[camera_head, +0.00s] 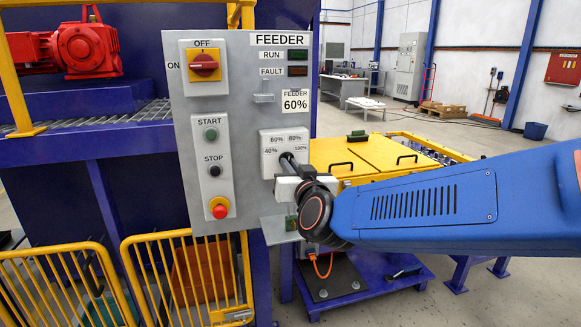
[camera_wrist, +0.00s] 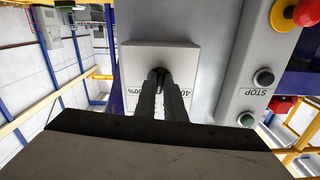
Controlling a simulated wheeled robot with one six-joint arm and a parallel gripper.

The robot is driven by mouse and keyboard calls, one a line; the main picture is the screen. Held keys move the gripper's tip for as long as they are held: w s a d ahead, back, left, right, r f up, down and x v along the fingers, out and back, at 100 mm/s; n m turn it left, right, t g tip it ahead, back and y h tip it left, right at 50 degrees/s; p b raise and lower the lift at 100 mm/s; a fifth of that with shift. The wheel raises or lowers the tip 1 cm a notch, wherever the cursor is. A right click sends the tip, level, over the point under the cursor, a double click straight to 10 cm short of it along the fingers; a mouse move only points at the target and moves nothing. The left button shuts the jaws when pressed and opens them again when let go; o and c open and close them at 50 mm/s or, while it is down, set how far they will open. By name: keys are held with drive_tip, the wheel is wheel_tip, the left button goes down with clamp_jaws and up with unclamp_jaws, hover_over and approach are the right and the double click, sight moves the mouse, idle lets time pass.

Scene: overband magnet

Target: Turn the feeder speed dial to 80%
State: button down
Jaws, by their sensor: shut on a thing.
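The feeder speed dial's pale box (camera_head: 267,165) is on the lower right of the grey control panel (camera_head: 245,100). Its printed marks include 40%, 60%, 80% and 100%. A sign (camera_head: 295,101) above reads FEEDER 60%. My gripper (camera_head: 289,160) reaches the box from the lower right, its dark fingers shut on the dial's knob. The fingers and gripper body hide the knob, so I cannot read its pointer. In the wrist view, the box (camera_wrist: 138,58) appears upside down, with my fingers (camera_wrist: 160,74) against its middle.
Left of the dial are a green START button (camera_head: 211,134), a black STOP button (camera_head: 214,170), a red emergency button (camera_head: 219,211) and a red-yellow OFF/ON switch (camera_head: 203,66). RUN (camera_head: 297,54) and FAULT (camera_head: 297,71) lamps look dark. Yellow railings (camera_head: 190,280) stand below left.

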drive_tip(key=shift+m, duration=1.2)
drive_tip(key=c, duration=1.8)
unclamp_jaws()
drive_tip(key=shift+c, duration=0.2)
drive_tip(key=shift+s, duration=0.1)
drive_tip(key=v, duration=1.7)
drive_tip(key=shift+s+r, duration=0.1)
